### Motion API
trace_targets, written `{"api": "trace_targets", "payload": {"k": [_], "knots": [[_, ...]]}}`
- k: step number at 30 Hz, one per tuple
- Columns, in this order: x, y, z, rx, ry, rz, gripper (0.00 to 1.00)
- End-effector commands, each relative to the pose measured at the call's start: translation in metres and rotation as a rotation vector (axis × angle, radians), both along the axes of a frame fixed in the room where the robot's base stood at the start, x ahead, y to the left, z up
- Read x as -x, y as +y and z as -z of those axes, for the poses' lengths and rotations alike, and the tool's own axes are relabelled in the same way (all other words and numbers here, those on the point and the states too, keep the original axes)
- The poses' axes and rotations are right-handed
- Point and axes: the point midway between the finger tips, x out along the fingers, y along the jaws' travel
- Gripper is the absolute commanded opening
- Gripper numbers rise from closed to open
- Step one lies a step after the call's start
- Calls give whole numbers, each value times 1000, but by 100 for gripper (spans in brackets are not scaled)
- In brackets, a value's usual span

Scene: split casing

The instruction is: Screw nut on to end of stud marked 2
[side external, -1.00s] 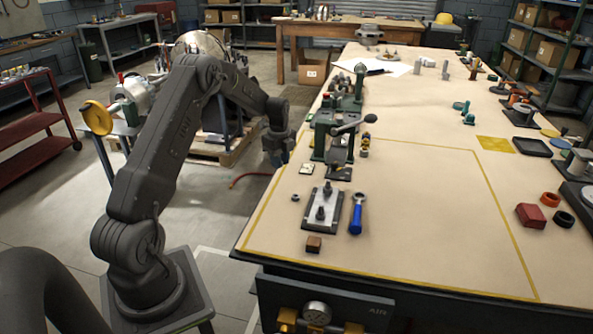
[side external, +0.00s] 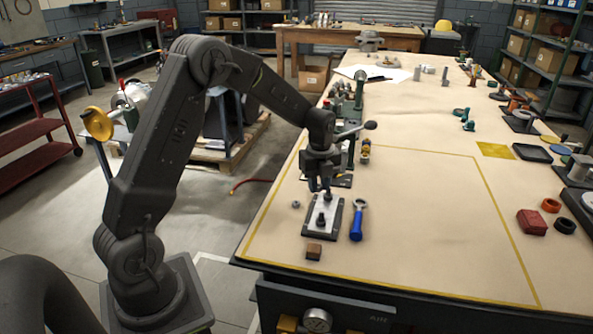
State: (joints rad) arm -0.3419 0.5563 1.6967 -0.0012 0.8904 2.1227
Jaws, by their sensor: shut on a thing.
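A pale metal plate on a dark base (side external: 336,218) lies on the near left part of the tan bench top. A dark near stud (side external: 321,218) stands upright on it. My gripper (side external: 326,190) points down over the plate's far end, at the far stud, and its fingers hide most of that stud. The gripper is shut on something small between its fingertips. I cannot make out what it is or whether it touches the stud. A small grey nut (side external: 296,204) lies on the bench left of the plate. The stud markings are too small to read.
A blue-handled wrench (side external: 356,222) lies right of the plate, and a brown block (side external: 314,252) sits in front. The yellow-outlined area to the right is clear. A red box (side external: 531,222) lies farther right.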

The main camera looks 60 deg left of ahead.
Motion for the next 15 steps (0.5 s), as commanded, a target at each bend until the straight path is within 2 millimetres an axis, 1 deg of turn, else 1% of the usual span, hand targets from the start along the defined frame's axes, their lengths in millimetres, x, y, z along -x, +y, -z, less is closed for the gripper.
{"api": "trace_targets", "payload": {"k": [1, 4, 8, 15], "knots": [[0, -11, -2, -1, -2, 23, 2], [1, -21, -1, -1, -1, 47, 2], [1, -24, 5, 0, 0, 54, 2], [1, -24, 30, 1, 1, 53, 2]]}}
